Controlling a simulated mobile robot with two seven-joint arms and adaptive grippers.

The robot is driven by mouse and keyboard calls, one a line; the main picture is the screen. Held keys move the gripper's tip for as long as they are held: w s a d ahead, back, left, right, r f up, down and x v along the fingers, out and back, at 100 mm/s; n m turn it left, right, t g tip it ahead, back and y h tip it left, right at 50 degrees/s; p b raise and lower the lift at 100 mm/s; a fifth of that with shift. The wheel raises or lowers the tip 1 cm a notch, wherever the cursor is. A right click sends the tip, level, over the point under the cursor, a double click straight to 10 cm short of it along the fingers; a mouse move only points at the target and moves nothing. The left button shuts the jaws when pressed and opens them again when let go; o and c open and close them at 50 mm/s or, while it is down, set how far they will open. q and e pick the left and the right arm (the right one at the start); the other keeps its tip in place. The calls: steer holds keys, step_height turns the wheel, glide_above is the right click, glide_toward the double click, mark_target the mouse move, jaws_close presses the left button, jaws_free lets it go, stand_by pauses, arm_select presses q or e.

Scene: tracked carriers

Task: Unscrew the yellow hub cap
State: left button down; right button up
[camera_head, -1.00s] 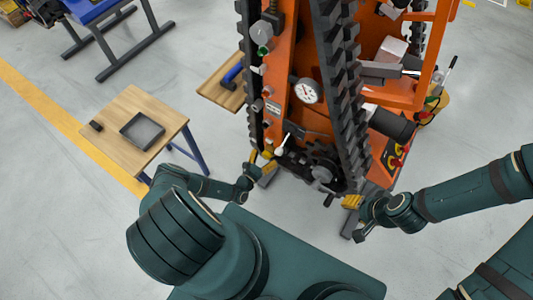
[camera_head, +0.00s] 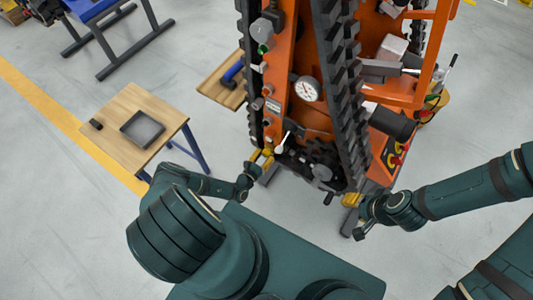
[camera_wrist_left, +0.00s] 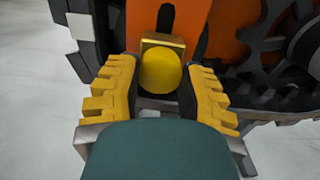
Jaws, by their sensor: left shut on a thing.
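The yellow hub cap (camera_wrist_left: 160,72) is a round knob in front of a squared yellow block, set against the orange carrier, in the left wrist view. My left gripper (camera_wrist_left: 160,92) has its yellow ribbed fingers on either side of the cap and is shut on it. In the head view my left gripper (camera_head: 262,158) is at the lower left of the carrier, and the cap itself is too small to make out there. My right gripper (camera_head: 353,201) is at the carrier's lower right. Its jaws are too small to judge.
The orange tracked carrier (camera_head: 283,75) stands upright with black tracks, a dark gear and a white gauge (camera_head: 307,88). A wooden table (camera_head: 113,108) with a grey tray (camera_head: 143,129) stands at the left.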

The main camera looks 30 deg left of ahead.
arm_select(q)
steer(key=shift+f+n+b, duration=0.1)
steer(key=shift+n+b, duration=0.4)
steer(key=n+b, duration=0.3)
steer(key=n, duration=0.3)
steer(key=shift+w+b, duration=0.1)
steer(key=shift+b, duration=0.3)
steer(key=shift+n+b, duration=0.55)
steer(key=shift+n, duration=0.55)
steer(key=shift+r, duration=0.2)
steer(key=shift+n, duration=0.3)
